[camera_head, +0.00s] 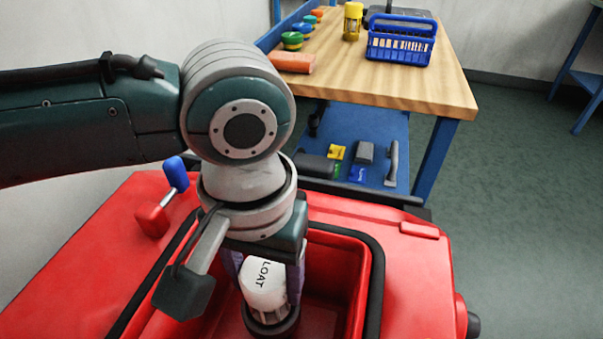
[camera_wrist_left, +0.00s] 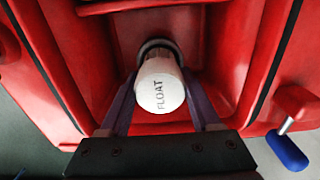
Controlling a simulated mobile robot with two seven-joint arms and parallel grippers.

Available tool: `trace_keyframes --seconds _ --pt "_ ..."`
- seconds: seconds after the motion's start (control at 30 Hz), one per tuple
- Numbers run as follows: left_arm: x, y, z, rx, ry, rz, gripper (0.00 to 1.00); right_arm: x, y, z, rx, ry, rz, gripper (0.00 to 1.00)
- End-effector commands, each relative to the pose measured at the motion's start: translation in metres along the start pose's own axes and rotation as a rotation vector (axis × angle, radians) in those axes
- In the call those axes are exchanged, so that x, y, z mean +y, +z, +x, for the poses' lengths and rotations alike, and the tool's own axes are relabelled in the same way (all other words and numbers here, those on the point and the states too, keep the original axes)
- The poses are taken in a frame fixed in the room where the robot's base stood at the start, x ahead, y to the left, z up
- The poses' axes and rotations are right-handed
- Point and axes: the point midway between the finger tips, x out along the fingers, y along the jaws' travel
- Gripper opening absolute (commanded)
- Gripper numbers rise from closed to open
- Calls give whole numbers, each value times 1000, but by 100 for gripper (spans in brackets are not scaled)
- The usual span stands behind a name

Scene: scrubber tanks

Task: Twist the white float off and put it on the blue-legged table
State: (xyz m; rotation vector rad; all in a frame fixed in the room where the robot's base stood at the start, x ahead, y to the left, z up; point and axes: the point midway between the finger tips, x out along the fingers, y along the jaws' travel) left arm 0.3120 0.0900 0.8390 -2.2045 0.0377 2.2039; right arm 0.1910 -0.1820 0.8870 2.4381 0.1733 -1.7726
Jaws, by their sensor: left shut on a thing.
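The white float (camera_head: 264,284), lettered FLOAT, stands in a dark round fitting (camera_head: 271,321) inside the red scrubber tank (camera_head: 330,262). My left gripper (camera_head: 268,283) reaches down into the tank from above, with a finger on each side of the float, shut on it. The float also shows in the left wrist view (camera_wrist_left: 159,86) between the two fingers, its far end in the dark ring. The blue-legged table (camera_head: 390,84) with a wooden top stands behind the tank. My right gripper is in neither view.
The tank's black-edged walls surround the gripper closely. A blue-handled lever (camera_head: 176,175) rises at the tank's left. The tabletop holds a blue basket (camera_head: 401,46), a yellow item (camera_head: 352,21), an orange block (camera_head: 291,62) and several coloured pieces. Its front right is clear.

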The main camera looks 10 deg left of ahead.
Motion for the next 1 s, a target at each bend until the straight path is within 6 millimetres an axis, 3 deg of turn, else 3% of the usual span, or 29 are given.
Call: trace_keyframes --seconds 0.03,0.23,1.0 --pt "0 0 0 0 0 0 23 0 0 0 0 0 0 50" --pt "0 0 0 0 0 0 0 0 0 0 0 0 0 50" --pt "0 0 -1 -2 0 -124 0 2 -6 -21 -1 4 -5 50"
